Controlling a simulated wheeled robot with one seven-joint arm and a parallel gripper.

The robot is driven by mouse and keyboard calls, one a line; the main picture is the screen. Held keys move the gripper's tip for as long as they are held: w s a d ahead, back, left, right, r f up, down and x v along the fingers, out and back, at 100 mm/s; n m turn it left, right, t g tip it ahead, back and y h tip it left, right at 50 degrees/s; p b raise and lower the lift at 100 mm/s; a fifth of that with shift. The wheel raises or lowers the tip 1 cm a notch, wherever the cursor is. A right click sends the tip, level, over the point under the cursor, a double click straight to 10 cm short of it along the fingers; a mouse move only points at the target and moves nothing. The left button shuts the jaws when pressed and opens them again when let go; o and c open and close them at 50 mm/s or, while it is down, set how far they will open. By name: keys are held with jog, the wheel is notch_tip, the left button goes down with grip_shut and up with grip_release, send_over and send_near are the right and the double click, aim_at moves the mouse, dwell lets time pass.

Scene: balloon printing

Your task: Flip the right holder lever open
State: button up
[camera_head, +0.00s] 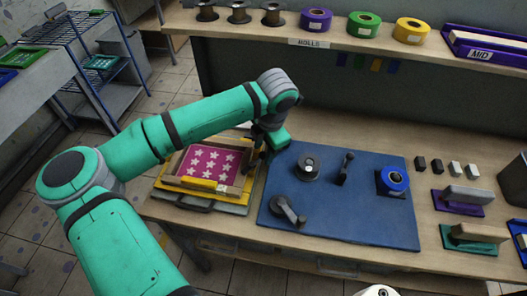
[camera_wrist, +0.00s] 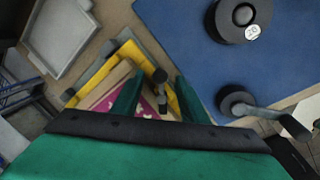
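A yellow-framed printing unit (camera_head: 178,186) holds a magenta sheet with white stars (camera_head: 205,163). The yellow frame (camera_wrist: 127,52) and part of the magenta sheet also show in the wrist view. A dark lever with a round knob (camera_wrist: 160,76) stands at the frame's edge in the wrist view. My gripper (camera_wrist: 160,82) is open, with its green fingers on either side of this lever and a gap on both sides. In the head view my gripper (camera_head: 266,145) is at the unit's right side and largely hides the lever there. I cannot tell the lever's exact tilt.
A blue mat (camera_head: 340,225) right of the unit carries a dark round spool (camera_head: 308,167), two dark handled pieces (camera_head: 290,211) (camera_head: 345,168) and a blue roll (camera_head: 393,181). Stamps (camera_head: 463,198) and small blocks stand farther right. A shelf with rolls (camera_head: 316,18) runs behind.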

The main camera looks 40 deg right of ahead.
jog(key=shift+w+f, duration=0.15)
jog(key=shift+f, duration=0.6)
jog(key=shift+c, duration=0.6)
grip_shut()
jog(key=shift+w+n, duration=0.1)
jog(key=shift+n, duration=0.2)
jog(key=n, duration=0.1)
jog(key=w+n, duration=0.1)
jog(key=n, duration=0.1)
jog(key=shift+w+y, duration=0.1)
jog(key=shift+y, duration=0.2)
jog(key=shift+w+a+n+y, duration=0.2)
jog(key=shift+w+n, duration=0.1)
jog(key=shift+n, duration=0.6)
jog(key=shift+w+a+n+y, duration=0.15)
jog(key=shift+w+n, duration=0.15)
jog(key=shift+n, duration=0.6)
jog(key=shift+o, duration=0.6)
grip_release()
